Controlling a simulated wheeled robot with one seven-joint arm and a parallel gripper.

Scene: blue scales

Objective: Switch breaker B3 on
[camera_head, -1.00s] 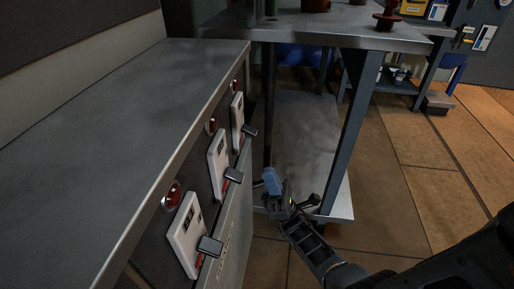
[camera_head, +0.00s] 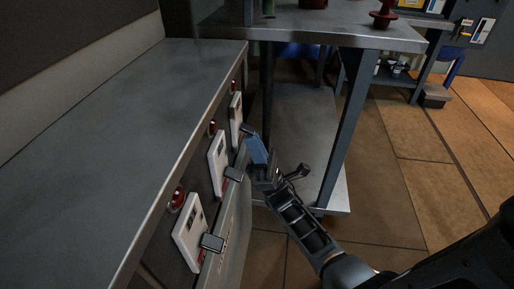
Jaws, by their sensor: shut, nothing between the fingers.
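Three white breakers sit in a row on the front panel of the grey cabinet: a near one (camera_head: 190,236), a middle one (camera_head: 217,163) and a far one (camera_head: 235,119). I cannot read which breaker is B3. My gripper (camera_head: 256,148), with blue fingertips, is shut and empty just below the far lever. I cannot tell whether it touches it.
The cabinet's flat top (camera_head: 130,100) is bare. A metal table with a lower shelf (camera_head: 300,130) stands behind my gripper, its leg (camera_head: 345,130) to the right. Open tiled floor (camera_head: 400,170) lies further right.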

